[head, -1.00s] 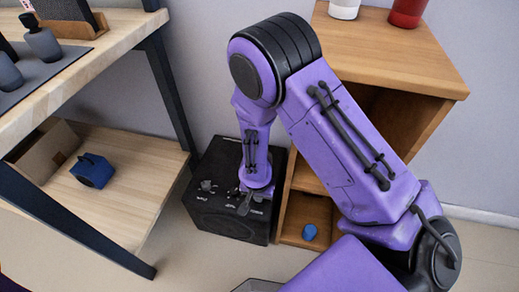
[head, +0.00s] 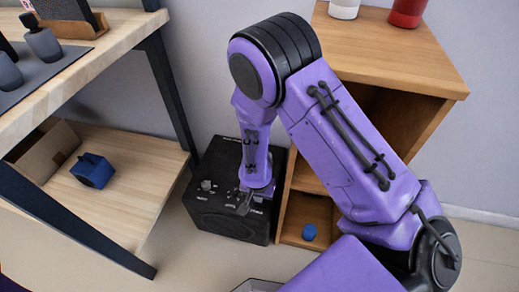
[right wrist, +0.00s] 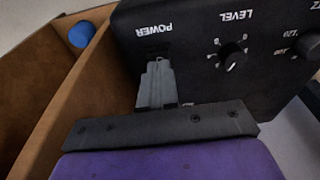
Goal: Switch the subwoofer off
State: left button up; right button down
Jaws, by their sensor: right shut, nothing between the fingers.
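The subwoofer (head: 228,222) is a black box on the floor between the workbench and the wooden cabinet. Its control panel carries a POWER label (right wrist: 153,29), a LEVEL knob (right wrist: 233,58) and another knob (right wrist: 307,45) in the right wrist view. My right gripper (head: 244,209) reaches down over the panel near the cabinet side. In the right wrist view the gripper (right wrist: 157,70) is shut and empty, its tips just beside the POWER label. The power switch is hidden behind the fingers, and I cannot tell whether they touch it. My left gripper is not in view.
The wooden cabinet (head: 395,50) stands close on the right, with a blue object (head: 309,232) low inside. On the left, the workbench (head: 95,75) has a dark leg and a lower shelf (head: 125,200) holding a blue item (head: 92,171) and a cardboard box (head: 47,152).

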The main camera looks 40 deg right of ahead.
jog(key=shift+f+b, duration=0.6)
jog(key=shift+f, duration=0.3)
dwell(0.4)
notch_tip(320, 180, up, 7)
jog(key=p, duration=0.8)
jog(key=shift+r, duration=0.1)
